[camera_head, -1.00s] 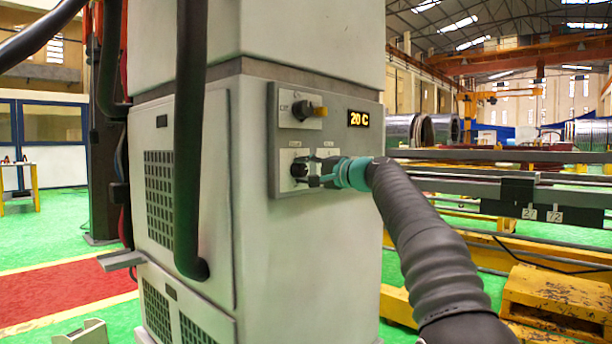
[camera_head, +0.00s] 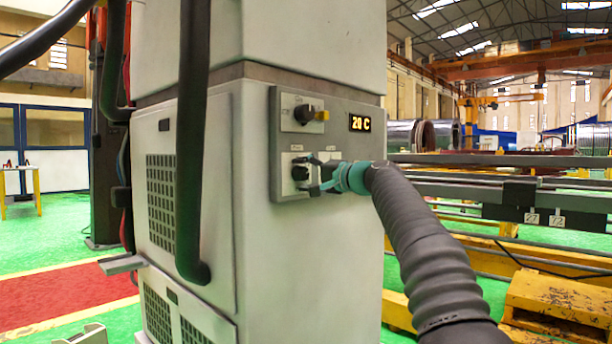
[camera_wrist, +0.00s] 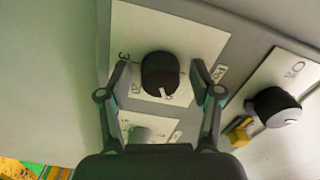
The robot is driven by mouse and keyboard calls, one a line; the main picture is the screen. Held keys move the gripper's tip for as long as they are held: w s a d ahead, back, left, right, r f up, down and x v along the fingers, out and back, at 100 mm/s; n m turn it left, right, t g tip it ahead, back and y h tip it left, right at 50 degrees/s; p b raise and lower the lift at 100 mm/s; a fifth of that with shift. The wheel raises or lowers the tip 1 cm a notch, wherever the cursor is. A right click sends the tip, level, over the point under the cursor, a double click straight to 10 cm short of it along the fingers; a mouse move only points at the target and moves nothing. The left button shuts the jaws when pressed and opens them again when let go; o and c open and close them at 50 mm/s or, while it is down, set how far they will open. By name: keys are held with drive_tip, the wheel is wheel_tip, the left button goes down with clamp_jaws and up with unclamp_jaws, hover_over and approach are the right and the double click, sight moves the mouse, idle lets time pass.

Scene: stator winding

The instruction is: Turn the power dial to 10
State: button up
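The dial (camera_head: 299,173) is a round black knob on a white plate, low on the grey control panel (camera_head: 345,100) of a tall white cabinet. In the wrist view the same black dial (camera_wrist: 160,74) sits between the two fingers of my gripper (camera_wrist: 169,80). Its white pointer mark faces down in the picture; the small print around it is hard to read. The fingers are spread, with a visible gap on each side of the dial. In the head view my gripper (camera_head: 318,180) reaches the panel from the right and partly covers the dial and its plate.
Above is another black knob (camera_head: 304,114) with a yellow part (camera_head: 322,115); both also show at right in the wrist view. A second white plate (camera_wrist: 150,130) is partly hidden by my gripper. Thick hoses hang left of the panel.

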drive_tip(key=shift+d, duration=0.25)
drive_tip(key=shift+s+d+r, duration=0.1)
drive_tip(key=shift+s+d, duration=0.05)
drive_tip(key=shift+d, duration=0.2)
drive_tip(key=v, duration=1.1)
drive_tip(key=shift+s, duration=0.15)
wheel_tip(320, 180, down, 13)
drive_tip(key=d+g+h, duration=0.1)
drive_tip(key=d+h, duration=0.1)
drive_tip(key=h, duration=0.2)
drive_tip(key=s+d+f+g+h+p, duration=0.1)
drive_tip(key=s+d+f+g+h, duration=0.25)
drive_tip(key=s+f, duration=0.65)
drive_tip(key=s+d+f+n+h+p, duration=0.1)
drive_tip(key=s+d+f+h+p, duration=0.1)
drive_tip(key=s, duration=0.9)
drive_tip(key=s+d+f+n+h+p, duration=0.1)
drive_tip(key=s+d+f+h+p, duration=0.1)
drive_tip(key=s, duration=0.8)
drive_tip(key=s+d+f+n+h+p, duration=0.2)
drive_tip(key=s+d+f, duration=0.1)
drive_tip(key=s, duration=0.8)
drive_tip(key=shift+s+d+f+g+h+p, duration=0.35)
drive_tip(key=shift+d+f+g, duration=0.1)
drive_tip(key=shift+f, duration=0.15)
